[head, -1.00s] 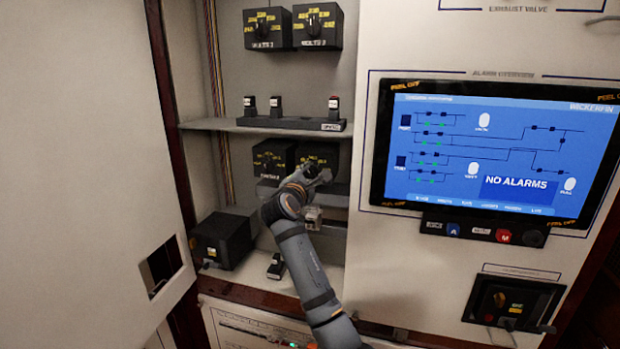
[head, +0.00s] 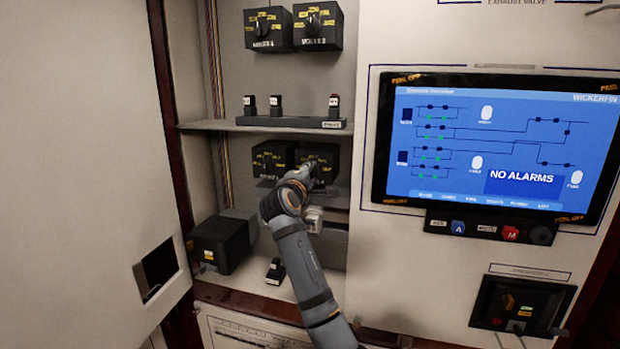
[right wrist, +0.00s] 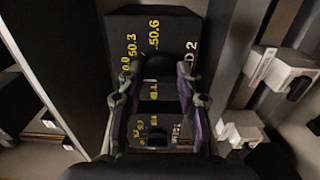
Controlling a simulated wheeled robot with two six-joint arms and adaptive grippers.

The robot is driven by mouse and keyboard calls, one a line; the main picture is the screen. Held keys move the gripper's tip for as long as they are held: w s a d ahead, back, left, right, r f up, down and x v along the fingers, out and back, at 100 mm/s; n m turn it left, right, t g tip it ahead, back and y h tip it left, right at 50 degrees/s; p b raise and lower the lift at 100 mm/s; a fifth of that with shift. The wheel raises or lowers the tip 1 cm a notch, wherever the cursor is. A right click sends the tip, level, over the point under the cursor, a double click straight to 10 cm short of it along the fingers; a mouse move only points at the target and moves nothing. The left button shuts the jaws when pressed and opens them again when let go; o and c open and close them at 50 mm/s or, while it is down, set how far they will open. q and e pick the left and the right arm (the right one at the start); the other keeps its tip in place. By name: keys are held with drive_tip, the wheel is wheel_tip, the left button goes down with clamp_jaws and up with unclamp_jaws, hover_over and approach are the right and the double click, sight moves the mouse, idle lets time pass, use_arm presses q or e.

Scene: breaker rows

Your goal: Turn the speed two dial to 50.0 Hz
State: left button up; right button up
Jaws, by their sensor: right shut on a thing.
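The speed two dial is on a black box (head: 331,154) in the lower cabinet bay, and yellow numbers surround it. In the right wrist view the box (right wrist: 181,20) shows 50.3, 50.6 and a partly covered label ending in "D 2". My right gripper (head: 314,172) is in front of this box, reaching up from below. In the right wrist view my right gripper (right wrist: 158,74) has its fingers on either side of the dark knob (right wrist: 170,64) and is shut on it. The fingers partly cover the dial's lower part, and I cannot read its pointer. My left gripper is out of view.
A similar dial box (head: 271,157) stands to the left. Two more dial boxes are above, the nearer one (head: 318,27) to the right. A shelf (head: 205,125) with several switches runs between. A screen (head: 490,150) reads NO ALARMS. A large pale panel (head: 80,150) fills the left.

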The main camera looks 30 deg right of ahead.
drive_tip(key=shift+f, duration=0.1)
idle(0.3)
drive_tip(key=o, duration=1.1)
drive_tip(key=shift+o, duration=0.2)
drive_tip(key=v, duration=1.2)
